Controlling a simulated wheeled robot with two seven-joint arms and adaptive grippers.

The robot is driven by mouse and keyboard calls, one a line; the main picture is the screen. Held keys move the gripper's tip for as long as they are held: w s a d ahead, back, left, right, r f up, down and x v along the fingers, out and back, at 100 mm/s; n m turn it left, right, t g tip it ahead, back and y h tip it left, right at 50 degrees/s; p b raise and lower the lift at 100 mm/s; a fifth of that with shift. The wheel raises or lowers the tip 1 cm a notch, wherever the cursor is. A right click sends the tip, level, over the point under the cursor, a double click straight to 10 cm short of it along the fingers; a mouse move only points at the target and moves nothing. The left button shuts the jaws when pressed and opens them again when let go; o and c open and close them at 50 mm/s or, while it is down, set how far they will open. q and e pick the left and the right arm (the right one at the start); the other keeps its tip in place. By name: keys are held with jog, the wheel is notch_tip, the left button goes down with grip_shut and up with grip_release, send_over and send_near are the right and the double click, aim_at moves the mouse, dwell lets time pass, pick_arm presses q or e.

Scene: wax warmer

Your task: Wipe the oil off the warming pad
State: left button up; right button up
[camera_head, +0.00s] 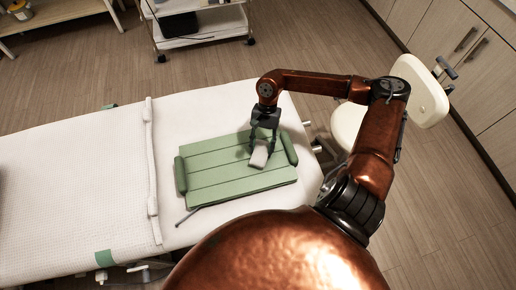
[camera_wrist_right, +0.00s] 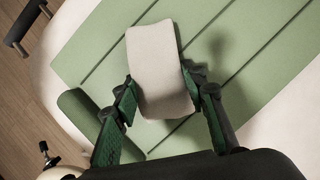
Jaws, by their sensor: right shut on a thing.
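The green warming pad (camera_head: 215,178) lies on the white treatment bed, with a rolled bolster at its left and right ends. It also fills much of the right wrist view (camera_wrist_right: 100,48). My right gripper (camera_head: 262,143) is over the right part of the pad. In the right wrist view its fingers (camera_wrist_right: 160,103) are shut on a pale grey cloth or sponge (camera_wrist_right: 158,60), one on each side. The cloth (camera_head: 259,158) is at or just above the pad; I cannot tell whether it touches. No oil is clearly visible. My left gripper is not in view.
The white bed (camera_head: 75,185) extends left, with a rolled white strip (camera_head: 152,170) across it. A cable (camera_head: 186,217) leaves the pad's front left corner. A cream chair (camera_head: 420,88) stands right of the bed. A white trolley (camera_head: 205,28) is behind.

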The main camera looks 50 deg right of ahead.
jog(key=shift+r, duration=0.1)
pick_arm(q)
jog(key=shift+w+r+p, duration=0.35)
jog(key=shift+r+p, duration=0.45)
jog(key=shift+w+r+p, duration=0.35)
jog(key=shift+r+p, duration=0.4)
pick_arm(e)
jog(key=shift+r, duration=3.45)
jog(key=shift+a, duration=0.1)
